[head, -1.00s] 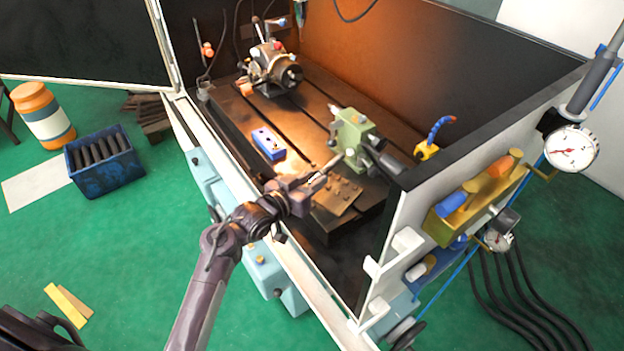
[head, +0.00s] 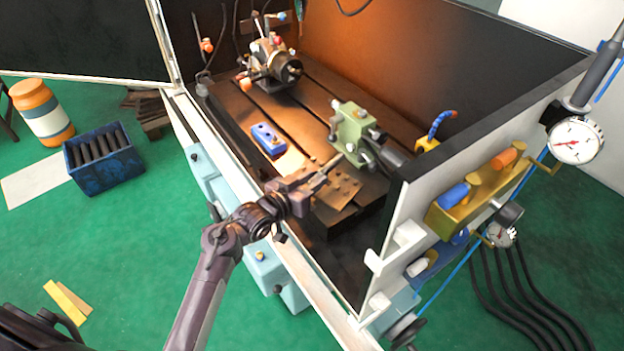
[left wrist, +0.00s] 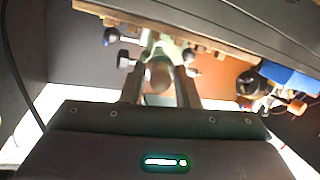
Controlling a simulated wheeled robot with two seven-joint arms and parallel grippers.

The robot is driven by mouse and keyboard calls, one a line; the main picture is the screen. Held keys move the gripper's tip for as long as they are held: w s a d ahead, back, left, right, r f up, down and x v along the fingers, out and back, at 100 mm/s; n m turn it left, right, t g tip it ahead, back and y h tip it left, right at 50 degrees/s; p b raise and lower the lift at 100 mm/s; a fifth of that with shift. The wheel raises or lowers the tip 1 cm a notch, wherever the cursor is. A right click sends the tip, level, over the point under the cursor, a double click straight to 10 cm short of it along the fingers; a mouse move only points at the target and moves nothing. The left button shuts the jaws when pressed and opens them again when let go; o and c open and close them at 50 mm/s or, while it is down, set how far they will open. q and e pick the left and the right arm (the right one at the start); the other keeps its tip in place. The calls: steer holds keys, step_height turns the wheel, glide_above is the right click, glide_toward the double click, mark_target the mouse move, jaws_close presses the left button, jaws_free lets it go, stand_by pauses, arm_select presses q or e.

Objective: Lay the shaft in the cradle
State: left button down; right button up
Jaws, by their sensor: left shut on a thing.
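My left gripper (head: 328,174) reaches over the machine's near wall and is shut, pointing at the green tailstock (head: 353,127). Between its fingers in the left wrist view (left wrist: 158,98) is a rounded brownish end, seen end-on, which I take to be the shaft (left wrist: 158,76); its length is mostly hidden. A blue block (head: 267,140) with pale spots on top sits on the bed, left of the tailstock; I cannot tell if it is the cradle. A tan plate with studs (head: 345,190) lies below the gripper. My right gripper is not in view.
A chuck unit (head: 275,66) stands at the bed's back left. A blue crate of dark bars (head: 102,175) stands on the green floor at left. The white enclosure wall (head: 415,215) borders the right side.

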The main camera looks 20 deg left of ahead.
arm_select(q)
steer(key=shift+f+b, duration=0.6)
steer(key=shift+f, duration=0.4)
steer(key=c, duration=1)
jaws_free()
steer(key=shift+f, duration=0.1)
steer(key=b+v, duration=0.1)
steer(key=v, duration=0.7)
steer(key=shift+w, duration=0.1)
